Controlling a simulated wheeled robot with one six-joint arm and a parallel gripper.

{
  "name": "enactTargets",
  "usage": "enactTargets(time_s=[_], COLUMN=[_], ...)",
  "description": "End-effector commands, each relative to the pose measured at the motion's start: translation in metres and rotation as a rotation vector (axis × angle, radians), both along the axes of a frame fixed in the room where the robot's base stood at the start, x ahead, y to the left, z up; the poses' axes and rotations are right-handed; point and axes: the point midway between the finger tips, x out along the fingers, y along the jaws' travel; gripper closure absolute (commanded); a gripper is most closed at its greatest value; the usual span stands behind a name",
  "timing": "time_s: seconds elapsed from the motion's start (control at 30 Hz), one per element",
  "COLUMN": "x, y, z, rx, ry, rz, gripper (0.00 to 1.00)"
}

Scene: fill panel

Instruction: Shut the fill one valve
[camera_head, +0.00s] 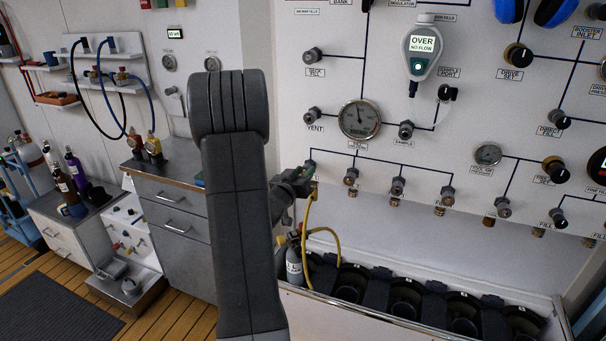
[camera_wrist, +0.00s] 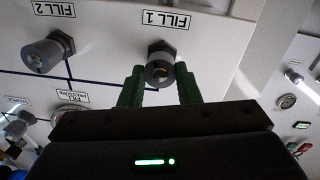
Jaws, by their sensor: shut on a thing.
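The fill one valve (camera_wrist: 160,66) is a grey knob below the "FILL 1" label, which appears upside down in the wrist view. My gripper (camera_wrist: 160,88) has its two green fingers on either side of this knob, shut on it. In the head view my gripper (camera_head: 300,180) is at the panel's lower left, with the arm in front of it. The fill one knob is hidden there behind the gripper. A yellow hose (camera_head: 335,240) hangs just below the gripper and runs down to a small grey cylinder (camera_head: 294,265).
The fill two knob (camera_wrist: 48,52) is beside it in the wrist view. More fill knobs (camera_head: 398,186) line the panel to the right. A trough (camera_head: 400,318) with several dark holders stands below the panel. A grey drawer cabinet (camera_head: 170,210) is left of my arm.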

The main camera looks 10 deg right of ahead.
Motion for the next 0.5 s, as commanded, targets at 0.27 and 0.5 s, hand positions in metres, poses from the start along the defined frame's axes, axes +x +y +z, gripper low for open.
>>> enactTargets(time_s=[0.27, 0.5], x=[-0.0001, -0.0008], y=[-0.0003, -0.0012], z=[-0.0034, -0.0048], rx=[0.094, 0.261], ry=[-0.066, -0.18], rz=[0.0, 0.0], gripper=[0.93, 0.93])
